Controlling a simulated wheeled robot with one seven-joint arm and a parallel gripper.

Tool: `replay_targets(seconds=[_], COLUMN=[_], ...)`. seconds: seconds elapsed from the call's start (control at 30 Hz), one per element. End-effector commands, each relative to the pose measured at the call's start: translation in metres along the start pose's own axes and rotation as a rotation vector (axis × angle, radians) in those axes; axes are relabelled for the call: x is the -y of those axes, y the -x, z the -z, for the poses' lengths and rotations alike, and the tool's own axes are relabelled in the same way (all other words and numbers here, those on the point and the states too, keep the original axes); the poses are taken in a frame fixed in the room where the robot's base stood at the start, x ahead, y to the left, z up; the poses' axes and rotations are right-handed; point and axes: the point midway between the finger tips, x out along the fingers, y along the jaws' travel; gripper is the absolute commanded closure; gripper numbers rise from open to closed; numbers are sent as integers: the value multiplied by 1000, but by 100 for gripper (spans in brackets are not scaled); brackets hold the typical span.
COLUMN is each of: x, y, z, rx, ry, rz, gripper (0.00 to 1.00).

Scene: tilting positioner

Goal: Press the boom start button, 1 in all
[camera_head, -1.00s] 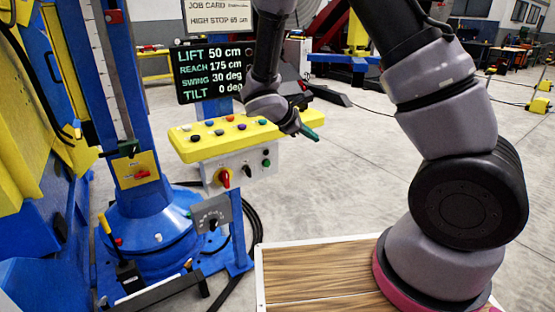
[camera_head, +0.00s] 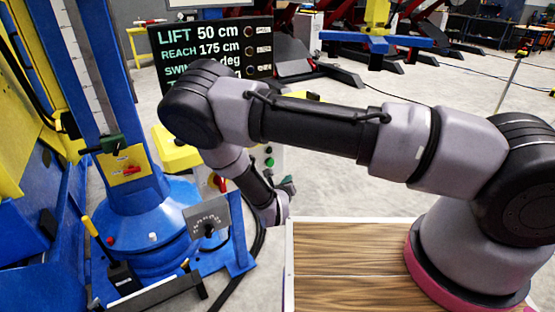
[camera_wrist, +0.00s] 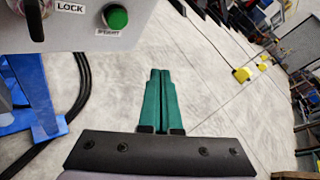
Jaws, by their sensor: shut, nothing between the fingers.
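A green button (camera_wrist: 115,17) sits on the grey front panel (camera_wrist: 85,35) at the top left of the wrist view. The small label under it appears to end in "START", but I cannot read it surely. In the head view a green button (camera_head: 269,162) shows at the panel's right end, just past my arm. My gripper (camera_wrist: 159,72) is shut and empty, its green fingers together. In the wrist view the fingertips are below and right of the button, apart from it, over bare floor.
A red-handled switch (camera_head: 220,183) is on the panel's left part; a "LOCK" label shows in the wrist view. My arm hides most of the yellow console top (camera_head: 175,152) and part of the display (camera_head: 210,45). A grey dial box (camera_head: 209,222) stands in front.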

Motion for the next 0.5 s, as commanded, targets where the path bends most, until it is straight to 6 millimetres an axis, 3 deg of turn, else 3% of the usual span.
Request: replay_targets(seconds=[0.5], x=[-8], y=[0], z=[6], rx=[10], ry=[38], rz=[-26], gripper=[100])
